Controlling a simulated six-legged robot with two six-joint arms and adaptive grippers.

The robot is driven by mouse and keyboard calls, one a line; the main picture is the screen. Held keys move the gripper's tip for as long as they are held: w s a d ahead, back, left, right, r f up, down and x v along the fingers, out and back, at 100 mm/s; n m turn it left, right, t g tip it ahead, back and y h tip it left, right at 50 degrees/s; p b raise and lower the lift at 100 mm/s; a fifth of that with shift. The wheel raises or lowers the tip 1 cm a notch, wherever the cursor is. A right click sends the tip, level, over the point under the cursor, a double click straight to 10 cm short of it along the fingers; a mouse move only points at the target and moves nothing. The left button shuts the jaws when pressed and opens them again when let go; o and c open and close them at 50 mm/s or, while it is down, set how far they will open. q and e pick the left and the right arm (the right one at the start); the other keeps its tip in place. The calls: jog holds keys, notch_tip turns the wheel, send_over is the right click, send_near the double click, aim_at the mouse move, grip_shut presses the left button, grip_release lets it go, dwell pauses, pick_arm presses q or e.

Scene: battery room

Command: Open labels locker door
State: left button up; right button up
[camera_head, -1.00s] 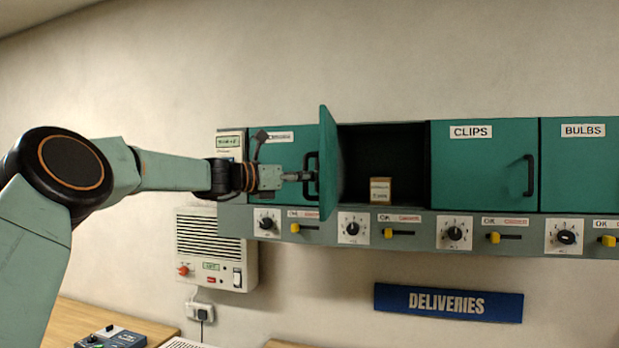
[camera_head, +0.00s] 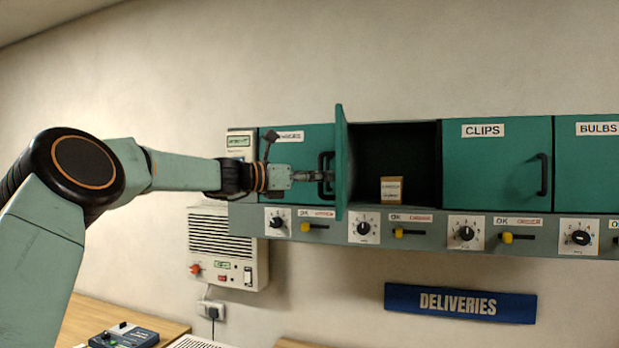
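A green locker door (camera_head: 341,160) stands swung out toward me, almost edge-on, left of an open dark compartment (camera_head: 415,150). The label on its front is not visible to me. A small tan box (camera_head: 391,190) stands inside the compartment. My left gripper (camera_head: 322,176) reaches in from the left, its fingertips at a dark bracket handle (camera_head: 323,160) beside the open door. The fingers are too small and overlapped by the handle to tell whether they are shut on it. My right gripper is not in view.
The left locker (camera_head: 290,150), with a partly covered label, and the CLIPS (camera_head: 495,175) and BULBS (camera_head: 590,175) lockers are shut. A strip of dials and yellow sliders (camera_head: 510,240) runs below. A DELIVERIES sign (camera_head: 460,303) and a speaker box (camera_head: 228,248) hang lower.

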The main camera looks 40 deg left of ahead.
pick_arm(q)
jog(key=v, duration=0.7)
jog(key=shift+s, duration=0.15)
jog(key=shift+s+r, duration=0.1)
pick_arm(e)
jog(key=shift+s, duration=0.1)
pick_arm(q)
jog(key=shift+s+r, duration=0.1)
jog(key=shift+s, duration=0.2)
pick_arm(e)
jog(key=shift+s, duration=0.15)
